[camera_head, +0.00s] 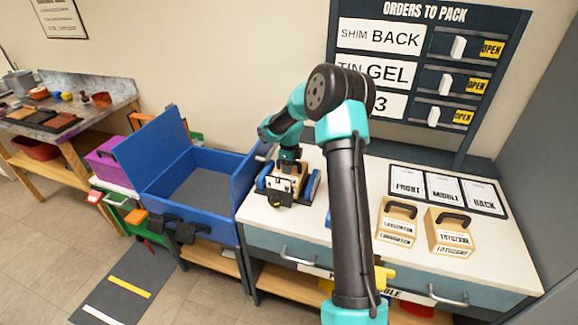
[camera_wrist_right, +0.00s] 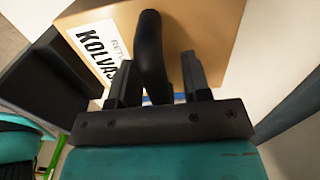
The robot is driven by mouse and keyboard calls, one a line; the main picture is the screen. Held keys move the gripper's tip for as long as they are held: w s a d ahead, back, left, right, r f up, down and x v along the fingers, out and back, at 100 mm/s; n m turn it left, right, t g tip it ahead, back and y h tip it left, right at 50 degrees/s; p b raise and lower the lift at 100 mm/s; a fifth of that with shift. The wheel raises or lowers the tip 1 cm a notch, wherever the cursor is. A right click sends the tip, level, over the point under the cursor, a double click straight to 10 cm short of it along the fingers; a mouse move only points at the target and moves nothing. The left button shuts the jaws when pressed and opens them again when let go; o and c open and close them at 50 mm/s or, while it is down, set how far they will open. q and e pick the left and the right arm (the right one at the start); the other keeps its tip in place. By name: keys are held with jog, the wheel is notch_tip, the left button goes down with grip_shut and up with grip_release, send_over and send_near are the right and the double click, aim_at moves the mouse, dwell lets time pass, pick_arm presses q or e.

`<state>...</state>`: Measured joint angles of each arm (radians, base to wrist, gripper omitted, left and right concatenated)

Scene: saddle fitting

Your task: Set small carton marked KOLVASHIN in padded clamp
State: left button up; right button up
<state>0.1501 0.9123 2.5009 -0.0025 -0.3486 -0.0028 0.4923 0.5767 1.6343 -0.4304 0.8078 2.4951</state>
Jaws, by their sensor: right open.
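The small carton (camera_head: 284,184) is tan, with a black handle, and sits low between the pads of the padded clamp (camera_head: 313,187) on the white worktop. In the right wrist view the carton (camera_wrist_right: 205,25) shows a white label reading KOLVAS, the rest hidden. My right gripper (camera_head: 291,160) is over the carton from above. In the wrist view my right gripper (camera_wrist_right: 153,80) is open, with a finger on either side of the black handle (camera_wrist_right: 151,45). A dark block (camera_wrist_right: 45,75) stands left of the carton.
Two tan cartons with black handles (camera_head: 397,222) (camera_head: 450,232) stand on the worktop at right, before the FRONT, MIDDLE and BACK mat (camera_head: 447,188). A blue open bin (camera_head: 195,185) adjoins the worktop at left. The order board (camera_head: 425,70) stands behind.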

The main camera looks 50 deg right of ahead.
notch_tip(320, 180, up, 12)
jog(key=shift+r, duration=0.15)
dwell(0.6)
jog(key=shift+a, duration=0.1)
